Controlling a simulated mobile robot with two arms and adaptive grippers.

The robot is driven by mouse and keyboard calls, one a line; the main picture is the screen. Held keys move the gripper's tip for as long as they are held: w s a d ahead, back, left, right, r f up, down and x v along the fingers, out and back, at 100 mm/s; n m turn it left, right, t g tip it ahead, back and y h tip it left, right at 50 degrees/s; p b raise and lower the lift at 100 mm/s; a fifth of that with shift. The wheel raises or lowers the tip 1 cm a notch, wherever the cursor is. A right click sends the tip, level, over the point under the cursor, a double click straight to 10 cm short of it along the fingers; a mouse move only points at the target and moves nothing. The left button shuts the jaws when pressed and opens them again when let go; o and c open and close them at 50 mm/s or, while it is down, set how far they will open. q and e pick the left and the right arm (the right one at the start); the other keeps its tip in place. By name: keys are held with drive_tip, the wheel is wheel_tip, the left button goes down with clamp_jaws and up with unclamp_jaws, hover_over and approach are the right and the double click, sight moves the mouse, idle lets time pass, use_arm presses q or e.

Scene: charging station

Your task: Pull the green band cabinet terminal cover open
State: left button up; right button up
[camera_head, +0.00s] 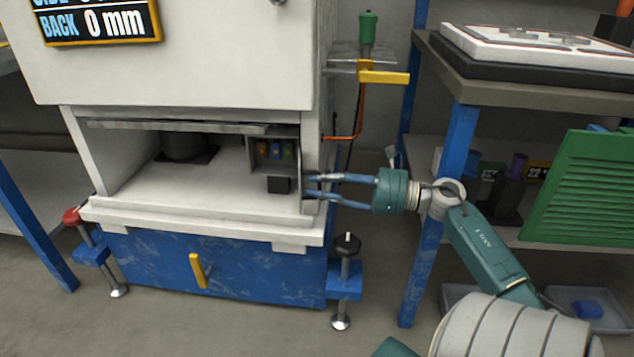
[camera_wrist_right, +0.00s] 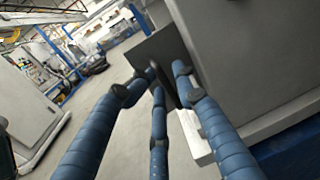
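The white cabinet (camera_head: 120,205) has an open front bay. At the bay's right side is a terminal compartment (camera_head: 262,168) with small orange, blue and green parts inside. A narrow upright panel beside it, seen nearly edge-on, looks like the cover; I cannot make out a green band on it. My right gripper (camera_head: 314,187) is level at the cabinet's right front edge, its fingertips at that panel. In the right wrist view a dark grey plate (camera_wrist_right: 150,46) with a black handle (camera_wrist_right: 165,84) lies among the blue fingers; a firm grip cannot be told. My left gripper is out of view.
A blue base with a yellow handle (camera_head: 198,270) is below the bay. A black-knobbed post (camera_head: 347,245) stands below my right gripper. A blue-legged shelf (camera_head: 455,150) is close to the right. Grey floor is free in front.

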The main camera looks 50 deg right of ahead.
drive_tip(key=v, duration=0.6)
drive_tip(key=shift+s+d, duration=0.2)
drive_tip(key=shift+s, duration=0.15)
